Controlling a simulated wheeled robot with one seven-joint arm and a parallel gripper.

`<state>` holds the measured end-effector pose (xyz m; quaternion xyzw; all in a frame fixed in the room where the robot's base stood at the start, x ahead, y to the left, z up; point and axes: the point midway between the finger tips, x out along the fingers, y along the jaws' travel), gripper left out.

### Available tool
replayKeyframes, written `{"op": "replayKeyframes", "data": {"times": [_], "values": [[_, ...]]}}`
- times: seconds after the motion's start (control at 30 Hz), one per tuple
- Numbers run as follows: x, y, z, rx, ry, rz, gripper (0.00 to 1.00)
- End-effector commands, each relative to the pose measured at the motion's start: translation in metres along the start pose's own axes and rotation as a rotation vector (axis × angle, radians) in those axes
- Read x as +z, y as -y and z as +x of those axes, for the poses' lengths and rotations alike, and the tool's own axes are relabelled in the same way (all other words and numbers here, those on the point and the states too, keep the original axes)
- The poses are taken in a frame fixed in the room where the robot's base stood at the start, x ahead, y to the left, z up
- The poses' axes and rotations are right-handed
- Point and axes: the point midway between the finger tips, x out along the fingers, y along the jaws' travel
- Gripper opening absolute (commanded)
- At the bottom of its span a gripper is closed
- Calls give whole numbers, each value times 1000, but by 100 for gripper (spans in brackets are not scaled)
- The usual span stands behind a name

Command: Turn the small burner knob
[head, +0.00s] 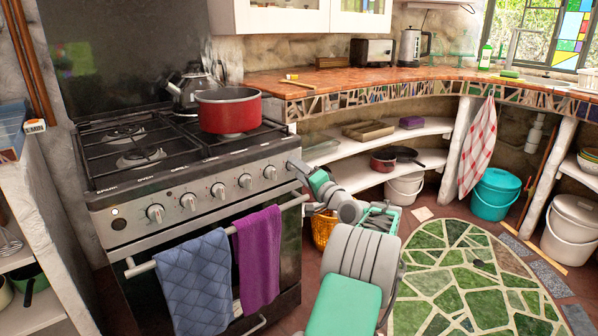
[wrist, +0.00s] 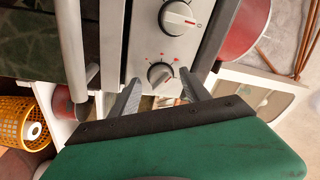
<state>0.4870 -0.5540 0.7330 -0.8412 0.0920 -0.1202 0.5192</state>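The stove's front panel (head: 205,195) carries a row of several round silver knobs; their labels are too small to read. My gripper (head: 299,171) is at the panel's right end, close to the rightmost knobs. In the wrist view my gripper (wrist: 160,78) is open. Its two dark fingers lie to the left and right of a small round knob (wrist: 160,74) with red marks around it. The knob appears between the fingertips with gaps on both sides; I cannot tell how deep the fingers reach. A neighbouring knob (wrist: 178,16) shows above it.
The oven handle (wrist: 86,95) runs just left of my gripper, with a blue towel (head: 197,285) and a purple towel (head: 257,258) hanging on it. A red pot (head: 229,110) and a kettle (head: 190,88) stand on the hob. An orange basket (head: 322,230) is below.

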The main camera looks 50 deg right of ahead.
Motion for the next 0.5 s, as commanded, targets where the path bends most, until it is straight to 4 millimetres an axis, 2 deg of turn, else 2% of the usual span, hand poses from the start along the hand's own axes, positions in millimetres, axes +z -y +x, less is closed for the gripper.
{"op": "replayKeyframes", "data": {"times": [0.17,0.27,0.5], "values": [[0,1,0,-1,0,-1,55],[-2,2,-7,-1,-1,0,55],[-3,3,-54,2,-3,3,55]]}}
